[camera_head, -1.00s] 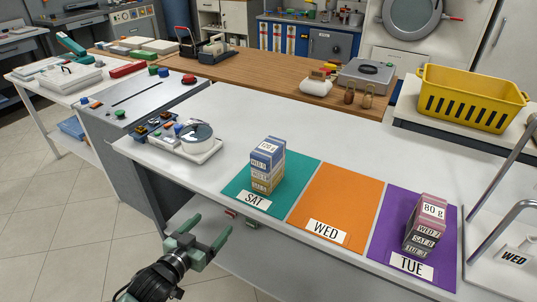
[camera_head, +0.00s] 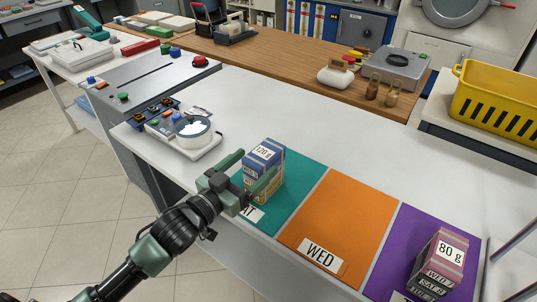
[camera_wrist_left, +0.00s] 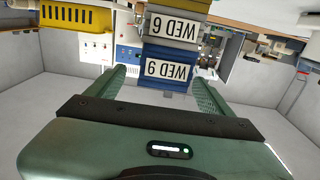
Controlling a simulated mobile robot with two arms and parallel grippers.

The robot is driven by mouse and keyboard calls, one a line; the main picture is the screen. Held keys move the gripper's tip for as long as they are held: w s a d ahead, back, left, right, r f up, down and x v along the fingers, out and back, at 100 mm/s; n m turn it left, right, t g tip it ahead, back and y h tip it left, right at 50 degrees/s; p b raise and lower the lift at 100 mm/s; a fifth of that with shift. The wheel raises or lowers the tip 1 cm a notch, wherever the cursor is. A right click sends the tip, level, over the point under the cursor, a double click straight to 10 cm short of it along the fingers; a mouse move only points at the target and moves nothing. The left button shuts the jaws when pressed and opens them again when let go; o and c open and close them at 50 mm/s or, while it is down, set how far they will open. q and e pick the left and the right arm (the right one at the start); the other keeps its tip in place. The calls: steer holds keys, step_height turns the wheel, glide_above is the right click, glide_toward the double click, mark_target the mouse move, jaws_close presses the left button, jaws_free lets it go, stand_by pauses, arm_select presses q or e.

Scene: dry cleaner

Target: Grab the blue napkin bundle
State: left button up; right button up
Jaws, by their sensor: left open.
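The blue napkin bundle (camera_head: 265,152) is the top block of a stack on the teal SAT mat (camera_head: 302,190), with a "120 g" label on top. Paler bundles sit under it. My left gripper (camera_head: 257,177) is open at the stack, one finger at its left side and one across its front. In the left wrist view, the gripper (camera_wrist_left: 163,90) is open, with the blue bundle (camera_wrist_left: 152,55) and its "WED 9" label, upside down, between the fingers. Whether the fingers touch it I cannot tell. My right gripper is not in view.
An orange WED mat (camera_head: 338,222) lies beside the teal one. A purple mat (camera_head: 408,240) bears a pink stack (camera_head: 437,262) labelled "80 g". A scale-like device (camera_head: 193,133) stands left of the stack. The white counter behind the mats is clear.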

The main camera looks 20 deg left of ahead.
mark_target(264, 152)
arm_select(q)
steer(key=shift+w+d+r, duration=0.15)
steer(key=shift+w, duration=0.35)
steer(key=shift+w+d+r, duration=0.1)
steer(key=shift+w, duration=0.35)
steer(key=p+x, duration=0.1)
steer(key=x, duration=0.1)
steer(key=shift+w+f, duration=0.1)
steer(key=shift+w, duration=0.2)
steer(key=shift+w+d, duration=0.2)
steer(key=shift+w, duration=0.15)
steer(key=shift+w+f, duration=0.1)
steer(key=shift+w, duration=0.05)
steer(key=c, duration=1.5)
steer(key=shift+c, duration=0.2)
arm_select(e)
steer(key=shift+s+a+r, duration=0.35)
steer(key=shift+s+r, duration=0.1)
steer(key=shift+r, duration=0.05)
